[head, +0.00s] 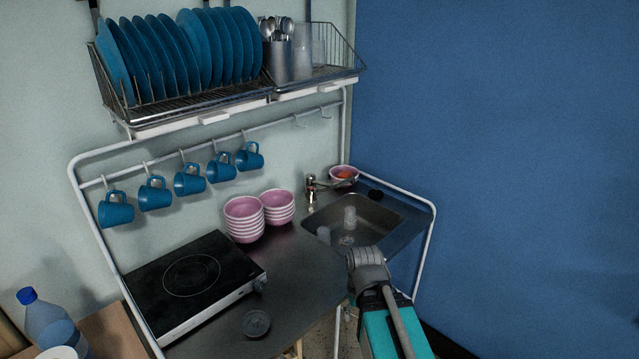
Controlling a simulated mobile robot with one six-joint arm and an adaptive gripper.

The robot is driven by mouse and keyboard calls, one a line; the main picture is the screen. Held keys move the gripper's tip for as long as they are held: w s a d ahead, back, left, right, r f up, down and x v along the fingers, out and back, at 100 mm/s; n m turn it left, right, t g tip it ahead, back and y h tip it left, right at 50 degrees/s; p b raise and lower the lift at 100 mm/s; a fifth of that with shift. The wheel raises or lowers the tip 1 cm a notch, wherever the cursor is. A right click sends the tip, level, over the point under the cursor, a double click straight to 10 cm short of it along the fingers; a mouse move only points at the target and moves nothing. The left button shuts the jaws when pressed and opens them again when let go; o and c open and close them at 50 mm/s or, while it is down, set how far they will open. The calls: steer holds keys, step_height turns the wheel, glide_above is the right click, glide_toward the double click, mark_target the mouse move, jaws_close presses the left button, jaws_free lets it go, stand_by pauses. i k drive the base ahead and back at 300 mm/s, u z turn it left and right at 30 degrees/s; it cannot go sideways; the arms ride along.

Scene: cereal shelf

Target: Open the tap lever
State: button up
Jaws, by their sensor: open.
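The tap (311,187) stands at the back left rim of the metal sink. It is small, with a brownish, shiny body and spout; its lever is too small to make out clearly, so I cannot tell its position. My gripper (364,258) shows as a grey rounded end on my arm, in front of the sink and to the lower right of the tap. It is open and apart from the tap. Its fingers are hard to make out, and I see nothing held.
The sink (385,207) has clear cups in it. A pink bowl (344,174) with orange contents stands behind it. Stacked pink bowls (244,220) stand left of the tap. A hob (192,275), hanging blue mugs (189,180) and a plate rack (200,118) are further left and above.

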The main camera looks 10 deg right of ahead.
mark_target(318, 182)
steer(key=z, duration=0.25)
steer(key=i, duration=1.1)
steer(key=u, duration=0.3)
